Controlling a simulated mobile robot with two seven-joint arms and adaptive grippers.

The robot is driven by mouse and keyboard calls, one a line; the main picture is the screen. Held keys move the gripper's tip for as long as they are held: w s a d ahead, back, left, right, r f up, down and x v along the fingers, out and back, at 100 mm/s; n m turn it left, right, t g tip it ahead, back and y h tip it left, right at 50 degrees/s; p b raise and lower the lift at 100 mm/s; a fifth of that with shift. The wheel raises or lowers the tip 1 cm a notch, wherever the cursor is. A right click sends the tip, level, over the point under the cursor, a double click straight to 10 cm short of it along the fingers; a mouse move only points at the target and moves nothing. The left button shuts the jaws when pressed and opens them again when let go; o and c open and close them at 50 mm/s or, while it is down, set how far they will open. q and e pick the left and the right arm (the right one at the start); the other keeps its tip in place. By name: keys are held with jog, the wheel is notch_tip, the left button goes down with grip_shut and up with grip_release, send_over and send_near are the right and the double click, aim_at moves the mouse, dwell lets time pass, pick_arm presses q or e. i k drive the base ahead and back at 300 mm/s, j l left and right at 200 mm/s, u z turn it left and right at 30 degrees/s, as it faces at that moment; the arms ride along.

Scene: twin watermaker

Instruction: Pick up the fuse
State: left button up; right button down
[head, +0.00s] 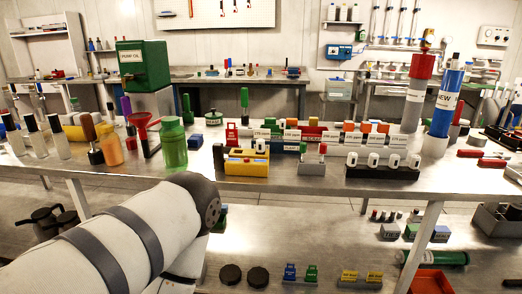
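A metal workbench (30,167) runs across the view, crowded with small parts. I cannot tell which part is the fuse; the parts are small and most labels are unreadable. A row of white labelled blocks with orange, red and green tops (310,128) stands mid-bench. In front of it are a yellow block unit (246,168) and a black holder with several white pieces (382,171). My arm (130,235) comes in from the lower left and hides part of the lower shelf. Neither of my grippers shows.
A green box (142,66), a green jar (173,145), a red funnel (142,122) and tall blue (447,100) and red-grey (416,92) cylinders stand on the bench. The lower shelf (330,240) holds black discs, coloured blocks and a green cylinder (435,258).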

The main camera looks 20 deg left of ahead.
aim_at(260, 142)
jog(key=i+j, duration=0.1)
jog(key=j, duration=0.25)
jog(key=i+j, duration=0.15)
jog(key=j, duration=0.2)
jog(key=i+j, duration=0.1)
jog(key=j, duration=0.25)
jog(key=i+j, duration=0.15)
jog(key=j, duration=0.2)
jog(key=i+j+u, duration=0.1)
jog(key=j, duration=0.3)
